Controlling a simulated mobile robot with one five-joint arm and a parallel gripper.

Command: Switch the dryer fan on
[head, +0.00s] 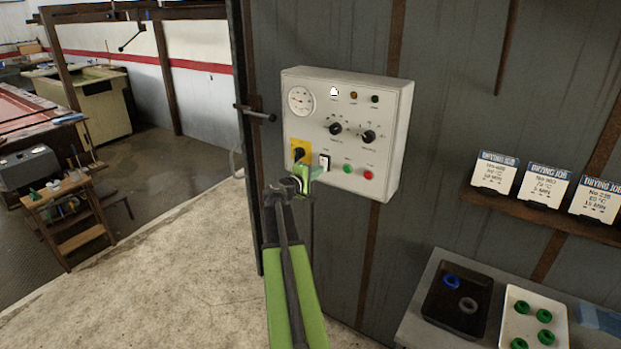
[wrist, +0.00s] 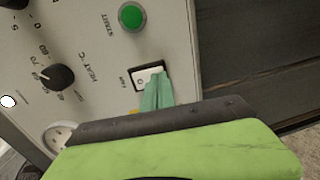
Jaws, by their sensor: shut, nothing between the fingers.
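The grey-white dryer control panel (head: 345,125) is on the wall. Its fan switch (head: 324,161) is a small rocker in a black frame, low on the panel, right of a yellow plate with a black knob. In the wrist view the fan rocker (wrist: 146,77) shows an "O" mark at its left end. My gripper (head: 313,173) is shut and empty. In the wrist view its green fingertips (wrist: 158,80) overlap the rocker's right end and hide part of it. I cannot tell if they touch it or which way it is pressed.
Right of the switch are a green start button (head: 347,168) and a red button (head: 368,175). Dials (head: 336,128) and a gauge (head: 300,100) sit above. A shelf (head: 545,219) with job cards and a bench with trays (head: 457,300) are at the right.

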